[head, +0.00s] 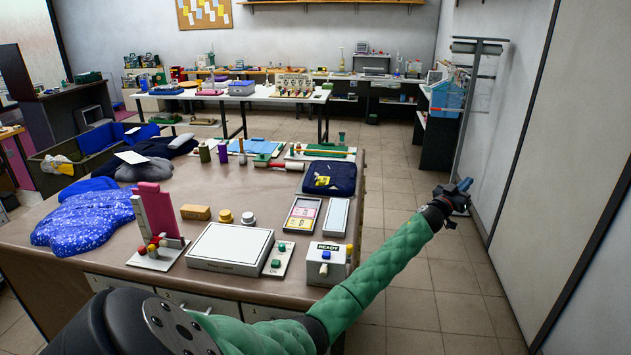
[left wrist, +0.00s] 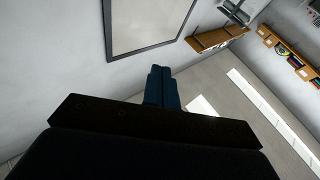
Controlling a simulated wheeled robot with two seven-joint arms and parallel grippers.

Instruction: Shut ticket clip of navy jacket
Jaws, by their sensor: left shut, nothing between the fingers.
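My left arm reaches across the front of the table, and its gripper (head: 464,186) is past the table's right side, over the floor. In the left wrist view its dark blue fingers (left wrist: 162,86) are together with nothing between them, against walls and ceiling. A folded navy garment (head: 343,172) with a yellow patch lies at the table's right edge, apart from the gripper. A dark navy heap (head: 165,148) lies at the back left, by a white paper (head: 131,157). I cannot tell which is the navy jacket. No ticket clip can be made out. My right gripper is not in view.
On the table (head: 120,245) are a blue speckled bag (head: 85,218), a pink upright stand (head: 156,210), a white flat device (head: 230,247), a READY box (head: 326,262) and two shallow trays. A wheeled rack (head: 474,95) stands beyond the gripper. Open floor lies right of the table.

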